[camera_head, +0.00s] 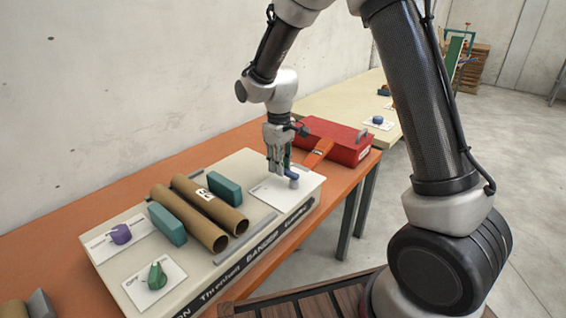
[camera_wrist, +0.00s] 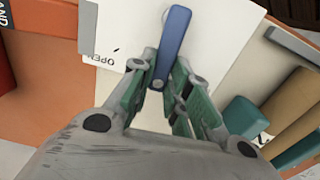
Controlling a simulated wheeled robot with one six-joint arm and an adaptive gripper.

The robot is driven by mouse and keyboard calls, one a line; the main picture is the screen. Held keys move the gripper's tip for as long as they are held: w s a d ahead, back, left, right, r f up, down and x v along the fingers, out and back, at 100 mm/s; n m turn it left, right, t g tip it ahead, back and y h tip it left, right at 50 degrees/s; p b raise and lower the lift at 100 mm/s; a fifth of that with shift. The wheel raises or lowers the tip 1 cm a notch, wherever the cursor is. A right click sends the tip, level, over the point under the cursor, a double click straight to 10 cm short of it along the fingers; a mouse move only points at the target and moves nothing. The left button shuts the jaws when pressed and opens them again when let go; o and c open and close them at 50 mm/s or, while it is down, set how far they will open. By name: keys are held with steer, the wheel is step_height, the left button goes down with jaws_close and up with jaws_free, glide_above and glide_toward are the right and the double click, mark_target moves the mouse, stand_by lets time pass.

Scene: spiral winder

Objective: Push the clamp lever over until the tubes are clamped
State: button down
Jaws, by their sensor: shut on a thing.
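The blue clamp lever (camera_head: 291,174) stands on a white label plate (camera_head: 272,196) at the right end of the pale bench unit. In the wrist view, the lever (camera_wrist: 175,38) runs from its far end down between my fingertips, with "OPEN" printed on the plate to its left. My gripper (camera_head: 280,168) points down and is shut on the lever; its green fingers also show in the wrist view (camera_wrist: 165,68). Two brown cardboard tubes (camera_head: 190,216) lie side by side on the unit, between two teal blocks (camera_head: 168,224) and (camera_head: 225,188).
A purple knob (camera_head: 120,234) and a green knob (camera_head: 157,277) sit at the unit's left end. A second table (camera_head: 335,101) stands beyond.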

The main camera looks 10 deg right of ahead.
steer(key=n, duration=0.1)
steer(key=s+a+n, duration=0.1)
steer(key=n, duration=0.1)
steer(key=s+n, duration=0.1)
steer(key=n, duration=0.1)
steer(key=shift+a, duration=0.3)
steer(key=shift+s+a+n, duration=0.1)
steer(key=shift+s+n, duration=0.25)
steer(key=shift+n, duration=0.55)
steer(key=shift+s+a+n, duration=0.1)
steer(key=shift+s+n, duration=0.25)
steer(key=shift+n, duration=0.55)
steer(key=c, duration=1.4)
jaws_free()
steer(key=shift+o, duration=0.2)
step_height(320, 180, up, 12)
